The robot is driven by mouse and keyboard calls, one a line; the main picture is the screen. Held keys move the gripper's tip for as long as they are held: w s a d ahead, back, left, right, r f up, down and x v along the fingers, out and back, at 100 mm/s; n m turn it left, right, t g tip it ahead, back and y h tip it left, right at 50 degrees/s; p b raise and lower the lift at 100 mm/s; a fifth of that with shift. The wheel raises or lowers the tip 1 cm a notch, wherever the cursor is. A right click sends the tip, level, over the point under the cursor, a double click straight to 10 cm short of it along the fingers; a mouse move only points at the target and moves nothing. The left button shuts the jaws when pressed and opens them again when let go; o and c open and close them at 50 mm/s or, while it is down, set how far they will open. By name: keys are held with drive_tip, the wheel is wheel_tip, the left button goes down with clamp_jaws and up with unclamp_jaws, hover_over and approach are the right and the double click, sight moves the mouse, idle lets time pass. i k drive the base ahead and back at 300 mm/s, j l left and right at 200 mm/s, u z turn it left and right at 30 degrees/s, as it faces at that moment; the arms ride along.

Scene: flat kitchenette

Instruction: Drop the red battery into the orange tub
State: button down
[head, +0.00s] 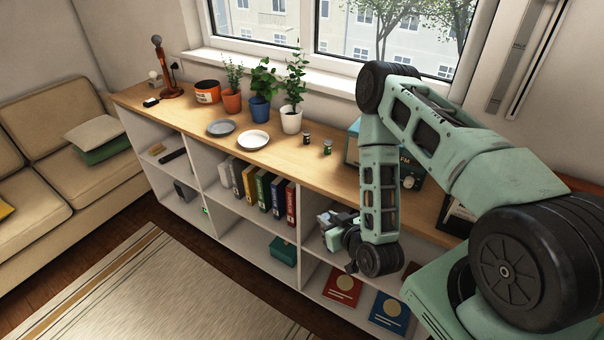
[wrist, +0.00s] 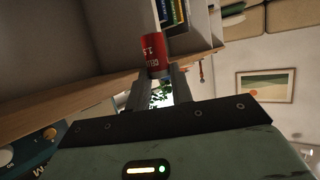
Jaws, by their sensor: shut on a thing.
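The red battery (wrist: 155,52) shows in the wrist view, standing out past the fingertips of my gripper (wrist: 157,86), which is shut on it. In the head view my gripper (head: 334,226) is low in front of the shelf unit, by the opening of its right-hand section and below the wooden top. I cannot make out the battery there. The orange tub (head: 207,93), with a dark rim and a label, stands on the far left part of the wooden top, well away from my gripper.
Binders (head: 264,188) fill a middle shelf. The floor by the rug (head: 160,285) is clear.

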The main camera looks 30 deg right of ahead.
sight(214, 97)
drive_tip(key=i+j, duration=0.5)
drive_tip(key=j, duration=0.25)
drive_tip(key=i+j, duration=0.25)
drive_tip(key=i+j+z, duration=0.1)
drive_tip(key=j, duration=0.35)
drive_tip(key=i+j, duration=0.6)
drive_tip(key=j, duration=0.2)
drive_tip(key=i+j, duration=0.2)
drive_tip(key=j, duration=0.2)
drive_tip(key=i+j, duration=0.25)
drive_tip(key=j+z, duration=0.05)
drive_tip(key=j, duration=0.05)
